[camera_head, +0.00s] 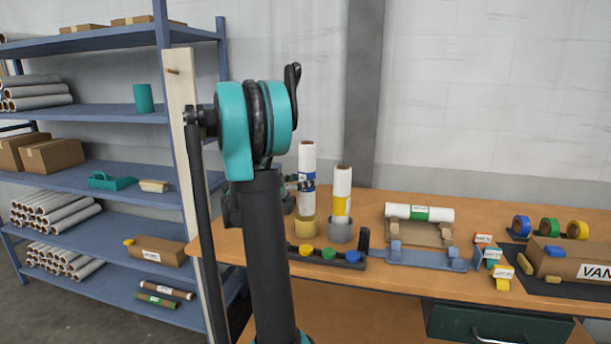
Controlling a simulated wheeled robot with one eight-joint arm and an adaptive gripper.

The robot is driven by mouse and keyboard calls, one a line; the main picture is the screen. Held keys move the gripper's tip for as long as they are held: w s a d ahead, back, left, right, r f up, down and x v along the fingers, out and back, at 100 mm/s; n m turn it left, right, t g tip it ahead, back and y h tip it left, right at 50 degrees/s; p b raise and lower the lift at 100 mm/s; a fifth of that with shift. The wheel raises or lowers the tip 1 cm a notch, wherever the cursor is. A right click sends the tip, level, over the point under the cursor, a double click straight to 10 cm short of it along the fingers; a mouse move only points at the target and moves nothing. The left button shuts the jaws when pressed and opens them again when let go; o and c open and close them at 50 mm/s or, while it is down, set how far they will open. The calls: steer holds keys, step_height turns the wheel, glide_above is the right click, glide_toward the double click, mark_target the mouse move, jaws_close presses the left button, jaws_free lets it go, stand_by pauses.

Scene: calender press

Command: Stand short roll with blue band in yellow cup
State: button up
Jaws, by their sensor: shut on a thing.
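The white roll with the blue band (307,163) stands upright directly over the yellow cup (305,229). Its lower end meets the cup's rim in the picture; I cannot tell how deep inside it is. My gripper (303,184) is shut on this roll at about the height of the blue band. My own dark arm hides most of the gripper and the area to its left.
A roll with a yellow band (342,183) stands in a grey cup (341,232) close to the right. A holder with colored caps (328,256) lies in front. A green-banded roll (420,213) rests on a cradle further right. Shelves (90,110) stand left.

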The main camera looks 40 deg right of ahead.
steer(key=shift+f, duration=2.3)
steer(key=o, duration=1.4)
steer(key=shift+a, duration=0.1)
glide_toward(300, 194)
